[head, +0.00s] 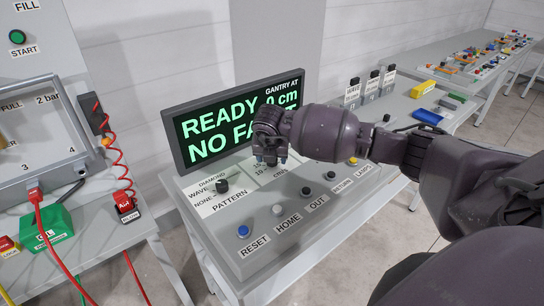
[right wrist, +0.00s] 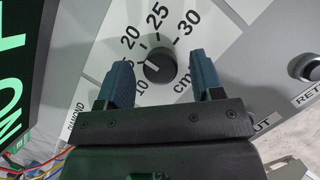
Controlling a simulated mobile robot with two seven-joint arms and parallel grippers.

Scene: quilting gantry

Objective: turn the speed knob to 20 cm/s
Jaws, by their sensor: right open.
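The black speed knob (right wrist: 160,68) shows in the right wrist view on a pale dial plate marked 10, 20, 25 and 30. A left finger covers the marking between 10 and 20. The knob's pale pointer line is on its left side, below the 20; its exact reading is unclear. My right gripper (right wrist: 160,62) is open, one finger on each side of the knob with visible gaps. In the head view my right gripper (head: 268,160) hangs over the dial plate (head: 262,180) and hides the knob. My left gripper is not in view.
The display (head: 205,130) behind my gripper reads "READY", partly covered. The pattern knob (head: 222,186) is to the left. The blue reset button (head: 243,231), the home button (head: 278,209) and other buttons line the panel's front. Grey switches (head: 353,90) stand at the right.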

